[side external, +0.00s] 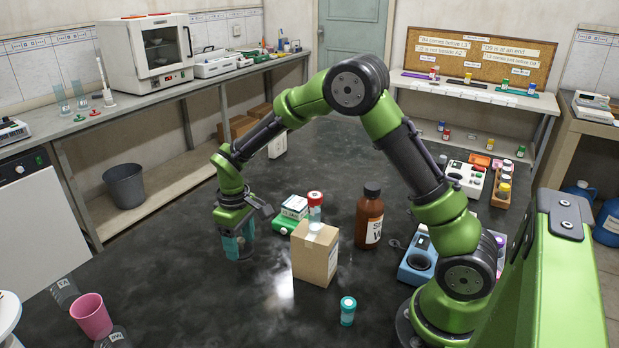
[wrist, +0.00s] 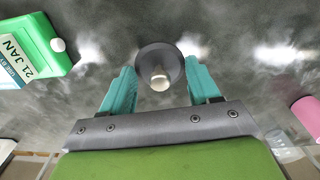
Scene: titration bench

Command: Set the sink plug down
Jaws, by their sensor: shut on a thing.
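The sink plug (wrist: 145,57) is a dark grey disc with a pale round knob, seen between the two teal fingers of my gripper (wrist: 158,82) in the wrist view. My gripper is shut on it. In the side external view my gripper (side external: 238,247) points down, low over the dark bench top (side external: 185,270), left of the cardboard box. The fingers mostly hide the plug there. I cannot tell whether the plug touches the bench.
A green block with a date label (wrist: 30,45) lies close by. A cardboard box (side external: 315,254), a brown bottle (side external: 369,218) and a teal-capped jar (side external: 347,311) stand to the right. A pink cup (side external: 91,316) stands front left. Bench left of my gripper is clear.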

